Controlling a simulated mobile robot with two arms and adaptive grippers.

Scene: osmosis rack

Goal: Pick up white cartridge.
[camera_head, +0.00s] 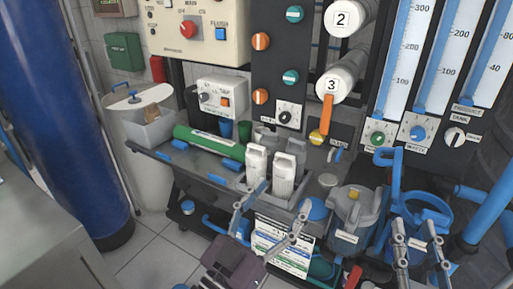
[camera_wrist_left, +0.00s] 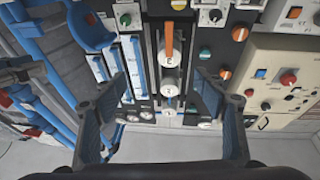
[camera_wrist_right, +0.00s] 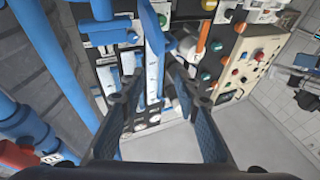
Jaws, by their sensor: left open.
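Two white cartridges stand upright side by side in a grey tray (camera_head: 262,199) on the bench: a left one (camera_head: 256,168) and a right one (camera_head: 284,177). I cannot tell which one the task means. My left gripper (camera_head: 273,205) is open and empty in front of the tray, its fingers pointing up towards the cartridges. Its spread fingers also show in the left wrist view (camera_wrist_left: 158,80). My right gripper (camera_head: 417,233) is open and empty further right, by the blue pipework. I cannot make out either cartridge in the wrist views.
A green cylinder (camera_head: 208,141) lies on the shelf left of the cartridges. A grey lidded canister (camera_head: 353,216) stands to their right. White numbered housings (camera_head: 340,76) and gauges rise behind. A blue tank (camera_head: 62,110) stands at left. The floor (camera_head: 165,250) at front left is clear.

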